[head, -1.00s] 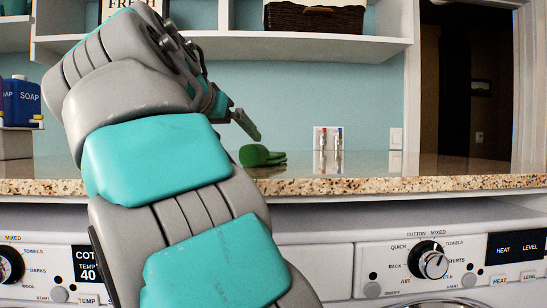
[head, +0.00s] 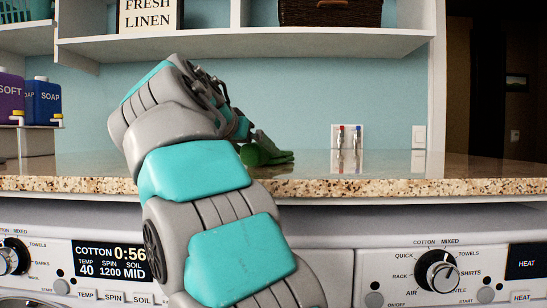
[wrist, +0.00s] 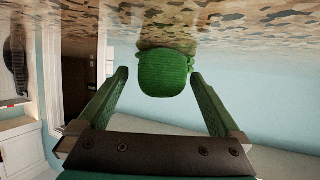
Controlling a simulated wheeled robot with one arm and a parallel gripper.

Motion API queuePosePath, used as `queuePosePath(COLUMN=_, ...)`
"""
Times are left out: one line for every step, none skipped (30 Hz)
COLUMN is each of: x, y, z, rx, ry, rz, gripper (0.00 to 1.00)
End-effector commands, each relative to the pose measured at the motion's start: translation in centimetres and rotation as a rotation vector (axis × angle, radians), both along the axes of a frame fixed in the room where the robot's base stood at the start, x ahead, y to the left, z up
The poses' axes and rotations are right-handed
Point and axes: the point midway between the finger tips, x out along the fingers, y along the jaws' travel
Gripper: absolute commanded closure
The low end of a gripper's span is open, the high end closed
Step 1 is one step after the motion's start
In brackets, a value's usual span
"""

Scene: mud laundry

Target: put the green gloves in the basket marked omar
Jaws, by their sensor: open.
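The green gloves (head: 267,155) lie on the granite counter, just right of my wrist in the head view. In the wrist view, which looks upside down, the gloves (wrist: 165,73) show as a rounded green bundle against the counter. My gripper (wrist: 158,76) is open, with one finger on each side of the gloves' near end and gaps visible on both sides. In the head view my arm hides most of the gripper. No basket marked omar can be read in these frames.
A dark wicker basket (head: 330,12) stands on the shelf (head: 330,42) above the counter; no label shows. Soap bottles (head: 42,102) stand at left. Taps (head: 347,138) are on the wall. The counter's right side (head: 400,170) is clear.

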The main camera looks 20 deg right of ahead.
Motion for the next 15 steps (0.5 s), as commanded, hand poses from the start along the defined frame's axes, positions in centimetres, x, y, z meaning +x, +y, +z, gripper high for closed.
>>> queuePosePath(x=-0.01, y=0.02, z=0.03, rx=0.0, ry=-0.001, rz=0.001, gripper=0.0)
queuePosePath(x=-0.02, y=0.03, z=0.03, rx=0.0, ry=-0.001, rz=0.001, gripper=0.0)
queuePosePath(x=-0.03, y=0.02, z=0.05, rx=0.0, ry=-0.001, rz=0.001, gripper=0.0)
queuePosePath(x=-0.02, y=0.02, z=0.03, rx=0.0, ry=-0.001, rz=0.001, gripper=0.0)
queuePosePath(x=-0.02, y=0.02, z=0.03, rx=0.0, ry=-0.001, rz=0.001, gripper=0.03)
queuePosePath(x=-0.02, y=0.02, z=0.04, rx=0.0, ry=-0.001, rz=0.001, gripper=0.08)
queuePosePath(x=-0.03, y=0.02, z=0.05, rx=0.0, ry=-0.001, rz=0.001, gripper=0.11)
queuePosePath(x=-0.03, y=0.02, z=0.05, rx=0.0, ry=-0.001, rz=0.001, gripper=0.15)
queuePosePath(x=-0.03, y=0.03, z=0.04, rx=0.0, ry=-0.001, rz=0.001, gripper=0.19)
queuePosePath(x=-0.03, y=0.03, z=0.04, rx=0.0, ry=-0.001, rz=0.001, gripper=0.22)
queuePosePath(x=-0.03, y=0.02, z=0.05, rx=0.0, ry=-0.001, rz=0.001, gripper=0.26)
queuePosePath(x=-0.03, y=0.02, z=0.05, rx=0.0, ry=-0.001, rz=0.001, gripper=0.3)
queuePosePath(x=-0.03, y=0.02, z=0.05, rx=0.0, ry=-0.001, rz=0.001, gripper=0.34)
queuePosePath(x=-0.03, y=0.02, z=0.05, rx=0.0, ry=-0.001, rz=0.001, gripper=0.37)
queuePosePath(x=-0.03, y=0.02, z=0.05, rx=0.0, ry=-0.001, rz=0.001, gripper=0.42)
